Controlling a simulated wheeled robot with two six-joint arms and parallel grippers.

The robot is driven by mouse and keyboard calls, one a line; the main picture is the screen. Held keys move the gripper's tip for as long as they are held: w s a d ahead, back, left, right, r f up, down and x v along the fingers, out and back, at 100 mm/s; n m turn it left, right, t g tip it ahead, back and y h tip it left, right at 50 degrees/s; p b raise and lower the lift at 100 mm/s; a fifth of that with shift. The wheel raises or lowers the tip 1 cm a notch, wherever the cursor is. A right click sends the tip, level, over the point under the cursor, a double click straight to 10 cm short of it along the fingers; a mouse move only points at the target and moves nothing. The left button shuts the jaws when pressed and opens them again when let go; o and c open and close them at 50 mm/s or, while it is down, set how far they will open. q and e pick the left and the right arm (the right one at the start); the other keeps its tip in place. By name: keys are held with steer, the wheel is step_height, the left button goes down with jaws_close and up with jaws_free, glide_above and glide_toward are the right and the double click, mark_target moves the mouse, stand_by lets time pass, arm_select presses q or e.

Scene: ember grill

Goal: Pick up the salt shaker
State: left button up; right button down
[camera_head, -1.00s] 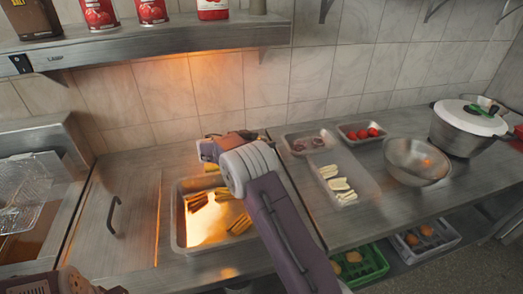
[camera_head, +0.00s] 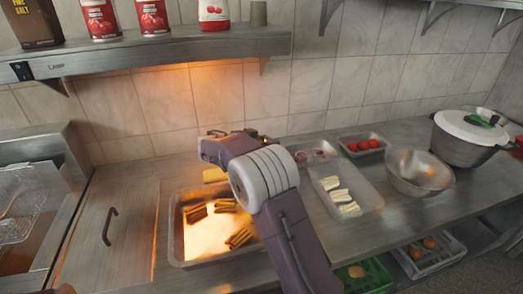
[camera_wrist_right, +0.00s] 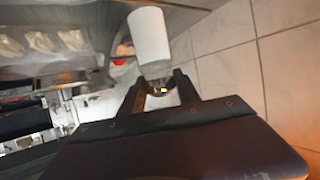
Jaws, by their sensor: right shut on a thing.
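The salt shaker (camera_wrist_right: 149,37) shows in the right wrist view as a plain white cylinder with a shiny metallic end toward my fingers. My right gripper (camera_wrist_right: 158,80) is shut on that metallic end, with one dark finger on each side. The white body sticks out beyond the fingertips. There my own arm hides the fingers and the shaker. My left gripper is out of view.
A metal tray (camera_head: 176,240) with brown and yellow food sticks lies under my right arm. To the right are a tray of white pieces (camera_head: 372,199), tomatoes (camera_head: 363,145), a steel bowl (camera_head: 420,174) and a lidded pot (camera_head: 462,141). A shelf (camera_head: 150,53) overhangs the back wall.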

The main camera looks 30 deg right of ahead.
steer(key=s+r+b, duration=0.1)
steer(key=s+r, duration=0.3)
steer(key=s, duration=0.3)
steer(key=shift+s+d+r, duration=0.25)
steer(key=shift+s+r, duration=0.1)
steer(key=shift+s, duration=0.05)
steer(key=c, duration=1.8)
jaws_free()
steer(key=shift+c, duration=0.2)
jaws_close()
